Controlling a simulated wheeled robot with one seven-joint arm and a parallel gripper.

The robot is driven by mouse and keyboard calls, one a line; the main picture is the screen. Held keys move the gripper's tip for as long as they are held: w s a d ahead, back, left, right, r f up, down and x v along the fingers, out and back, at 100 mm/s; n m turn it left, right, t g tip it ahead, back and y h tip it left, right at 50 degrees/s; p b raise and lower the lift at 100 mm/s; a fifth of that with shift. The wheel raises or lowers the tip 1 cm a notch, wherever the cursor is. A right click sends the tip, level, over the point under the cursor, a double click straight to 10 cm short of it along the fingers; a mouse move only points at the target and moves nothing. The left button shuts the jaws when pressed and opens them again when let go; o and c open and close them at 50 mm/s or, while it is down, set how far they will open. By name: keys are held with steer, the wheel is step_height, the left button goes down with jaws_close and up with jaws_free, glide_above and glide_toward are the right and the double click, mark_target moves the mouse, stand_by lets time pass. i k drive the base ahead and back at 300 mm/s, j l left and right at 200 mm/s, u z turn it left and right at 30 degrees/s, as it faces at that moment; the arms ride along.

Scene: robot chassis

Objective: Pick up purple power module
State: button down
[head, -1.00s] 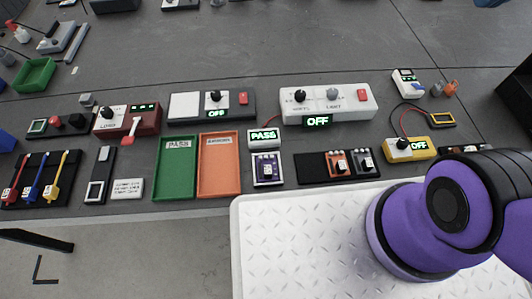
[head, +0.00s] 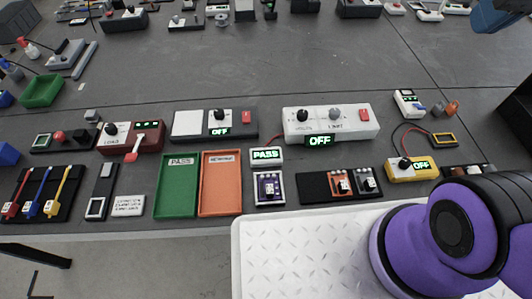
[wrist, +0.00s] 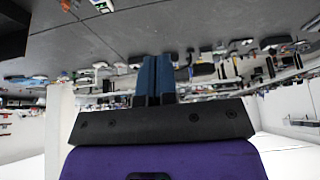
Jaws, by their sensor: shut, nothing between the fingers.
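The purple power module (head: 269,187) sits in a small white-framed holder on the table, right of the orange tray. A small display (head: 266,155) just behind it reads PASS. My gripper (wrist: 153,80) shows in the wrist view with its two blue fingers together and nothing between them. It is away from the module, which I cannot make out in the wrist view.
A green tray (head: 176,207) and an orange tray (head: 219,208) lie left of the module. A black holder (head: 313,188) with orange and grey modules lies to its right. A white box (head: 330,122) reading OFF stands behind. Several devices line the far table.

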mark_target(268, 185)
steer(key=k+j, duration=0.2)
steer(key=j, duration=0.15)
steer(key=k+j, duration=0.4)
steer(key=j, duration=0.25)
